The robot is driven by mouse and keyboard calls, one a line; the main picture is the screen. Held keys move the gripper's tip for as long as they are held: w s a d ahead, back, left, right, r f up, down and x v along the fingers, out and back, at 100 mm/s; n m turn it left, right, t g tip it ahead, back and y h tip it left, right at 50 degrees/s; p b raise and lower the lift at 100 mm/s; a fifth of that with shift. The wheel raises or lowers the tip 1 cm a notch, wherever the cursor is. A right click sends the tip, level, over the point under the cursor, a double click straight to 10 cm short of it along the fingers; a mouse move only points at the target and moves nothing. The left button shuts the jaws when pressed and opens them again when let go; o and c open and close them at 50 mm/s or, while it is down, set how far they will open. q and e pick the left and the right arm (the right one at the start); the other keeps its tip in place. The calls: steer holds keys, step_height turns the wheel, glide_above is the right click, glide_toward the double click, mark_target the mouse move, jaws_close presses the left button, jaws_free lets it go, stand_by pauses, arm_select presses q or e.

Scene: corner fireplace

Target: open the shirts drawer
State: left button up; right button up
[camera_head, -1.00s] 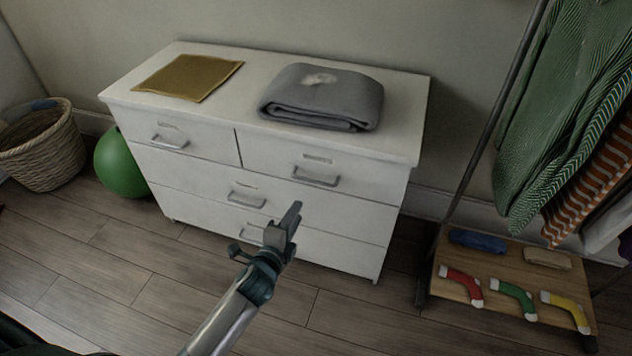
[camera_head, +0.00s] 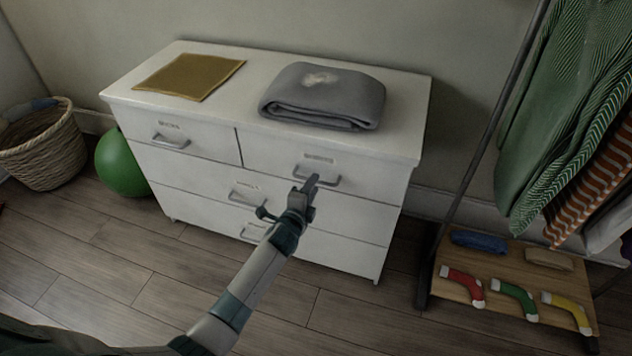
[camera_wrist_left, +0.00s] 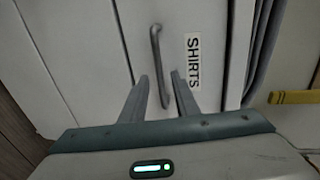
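The shirts drawer (camera_head: 270,158) is the upper right drawer of the white dresser and looks shut. Its SHIRTS label (camera_wrist_left: 193,62) reads clearly in the left wrist view. Its grey bar handle (camera_head: 331,181) also shows in the left wrist view (camera_wrist_left: 156,50). My left gripper (camera_head: 312,181) is at this handle in the head view. In the left wrist view its fingers (camera_wrist_left: 159,78) are apart, with the handle's bar between them. I cannot tell whether either finger touches the bar. My right gripper is not in view.
A grey folded cloth (camera_head: 335,100) and a mustard cloth (camera_head: 190,77) lie on the dresser top. A clothes rack (camera_head: 470,170) stands to the right. A green ball (camera_head: 122,165) and a wicker basket (camera_head: 45,155) are at the left. Floor before the dresser is clear.

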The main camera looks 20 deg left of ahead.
arm_select(q)
steer(key=shift+x, duration=1.75)
jaws_close()
